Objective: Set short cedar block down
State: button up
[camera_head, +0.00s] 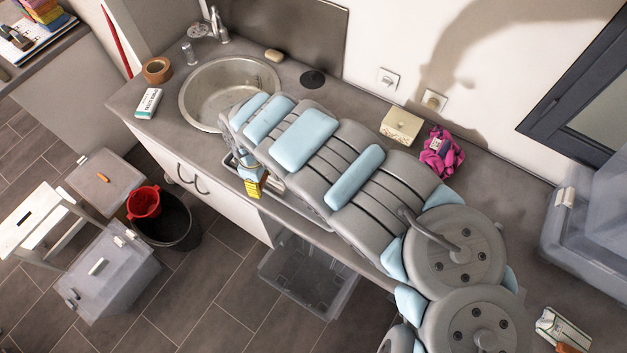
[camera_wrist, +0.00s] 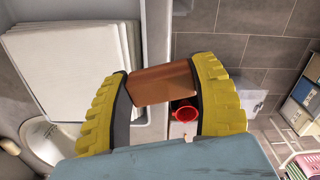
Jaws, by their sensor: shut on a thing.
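The short cedar block (camera_wrist: 162,84) is a reddish-brown piece, held crosswise between the two yellow ribbed fingers of my gripper (camera_wrist: 160,92) in the wrist view. The fingers are bent in around its two ends. In the head view, a yellow finger of my gripper (camera_head: 253,187) shows near the counter's front edge, below and right of the sink. My arm covers the rest of the gripper there, and I cannot make out the block. The wrist view does not show clearly whether the block touches anything below it.
On the floor are a black bin (camera_head: 180,228) with a red bucket (camera_head: 144,203), and clear boxes (camera_head: 108,275).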

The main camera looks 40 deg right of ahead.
jog(key=s+d+f+m+b, duration=0.25)
jog(key=s+d, duration=0.75)
jog(key=d, duration=0.5)
jog(key=w+d+f+b, duration=0.4)
jog(key=d+b, duration=0.1)
jog(key=b, duration=1.1)
jog(key=shift+w, duration=0.35)
